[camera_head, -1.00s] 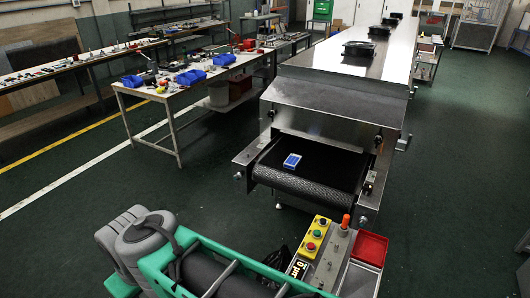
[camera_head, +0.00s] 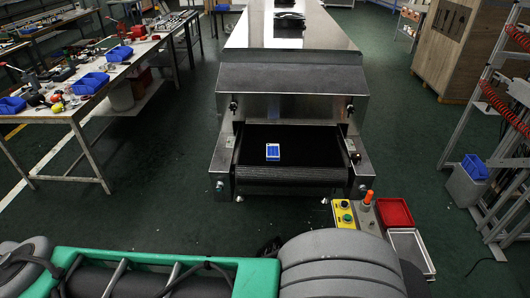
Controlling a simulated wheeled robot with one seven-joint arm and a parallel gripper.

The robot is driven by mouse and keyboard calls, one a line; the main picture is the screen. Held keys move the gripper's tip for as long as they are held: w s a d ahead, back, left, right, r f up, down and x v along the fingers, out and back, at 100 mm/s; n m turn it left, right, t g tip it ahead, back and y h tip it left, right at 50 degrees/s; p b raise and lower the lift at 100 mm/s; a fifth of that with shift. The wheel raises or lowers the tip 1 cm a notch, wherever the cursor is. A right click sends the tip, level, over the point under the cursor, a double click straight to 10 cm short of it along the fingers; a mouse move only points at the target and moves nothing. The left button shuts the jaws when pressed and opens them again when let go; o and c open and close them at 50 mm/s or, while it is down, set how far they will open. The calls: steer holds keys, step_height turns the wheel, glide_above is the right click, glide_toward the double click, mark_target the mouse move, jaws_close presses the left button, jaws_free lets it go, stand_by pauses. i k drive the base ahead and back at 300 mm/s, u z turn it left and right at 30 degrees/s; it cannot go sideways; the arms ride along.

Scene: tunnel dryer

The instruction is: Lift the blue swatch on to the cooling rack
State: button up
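The blue swatch (camera_head: 273,152), a small blue and white rectangle, lies flat on the black conveyor belt (camera_head: 310,147) at the mouth of the tunnel dryer (camera_head: 290,85). It is left of the belt's middle, close to the front roller. My gripper is not in view; only grey and green parts of my own body show along the bottom edge. I cannot pick out the cooling rack with certainty; a tall metal frame (camera_head: 491,145) with red coiled hoses stands at the right edge.
A control box (camera_head: 344,214) with buttons, a red tray (camera_head: 395,212) and a silver tray (camera_head: 410,250) are in front right of the dryer. A blue-topped bin (camera_head: 467,182) and a wooden crate (camera_head: 452,50) stand right. A cluttered worktable (camera_head: 80,103) is left. Floor between is clear.

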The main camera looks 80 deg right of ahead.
mark_target(273, 153)
steer(key=z, duration=1.75)
steer(key=i, duration=1)
